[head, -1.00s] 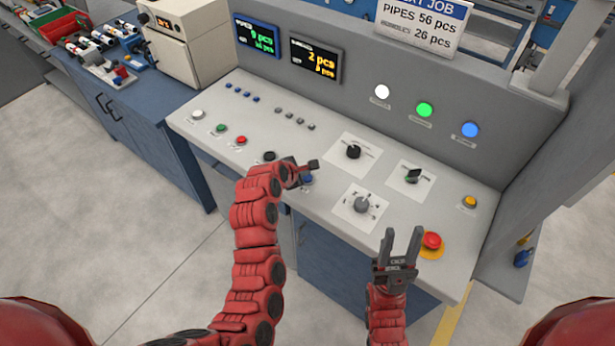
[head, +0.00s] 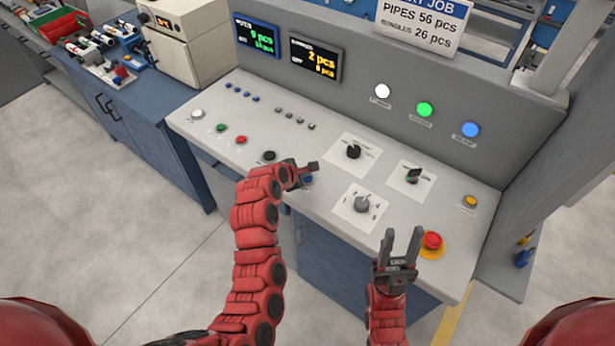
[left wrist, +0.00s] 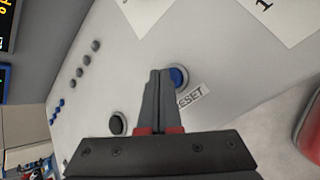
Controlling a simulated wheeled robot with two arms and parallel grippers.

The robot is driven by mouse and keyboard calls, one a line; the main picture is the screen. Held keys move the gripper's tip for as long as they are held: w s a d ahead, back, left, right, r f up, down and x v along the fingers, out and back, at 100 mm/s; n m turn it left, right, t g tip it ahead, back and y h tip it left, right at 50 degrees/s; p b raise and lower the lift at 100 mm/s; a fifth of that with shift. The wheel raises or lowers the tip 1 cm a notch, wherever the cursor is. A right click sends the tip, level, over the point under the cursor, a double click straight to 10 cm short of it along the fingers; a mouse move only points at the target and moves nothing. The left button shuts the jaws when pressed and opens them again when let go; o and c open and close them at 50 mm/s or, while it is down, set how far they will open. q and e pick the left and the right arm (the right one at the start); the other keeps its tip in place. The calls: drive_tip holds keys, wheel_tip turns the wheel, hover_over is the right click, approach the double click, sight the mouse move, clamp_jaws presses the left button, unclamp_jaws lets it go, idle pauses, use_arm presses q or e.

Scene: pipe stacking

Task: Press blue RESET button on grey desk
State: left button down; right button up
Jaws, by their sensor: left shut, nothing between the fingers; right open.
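The blue RESET button (left wrist: 179,77) sits in a light ring on the grey desk (left wrist: 215,50), with its RESET label (left wrist: 190,97) beside it in the left wrist view. In the head view the blue button (head: 308,180) is partly hidden by my left gripper (head: 314,167). My left gripper is shut and empty. In the left wrist view its fingertips (left wrist: 158,74) overlap the button's left side; I cannot tell whether they touch it. My right gripper (head: 402,240) is open and empty, near the desk's front edge, left of the red emergency button.
A black button (head: 269,156) is just left of my left gripper. Rotary knobs (head: 353,152) on white plates lie to the right. The red emergency button (head: 432,240) is close to my right gripper. Displays (head: 316,58) and lamps (head: 424,109) are on the back panel.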

use_arm(q)
drive_tip(key=shift+f, duration=0.4)
idle(0.4)
idle(0.4)
drive_tip(key=shift+r+p, duration=0.3)
drive_tip(key=shift+r, duration=0.5)
drive_tip(key=shift+r+p, duration=1.45)
drive_tip(key=shift+r, duration=1.05)
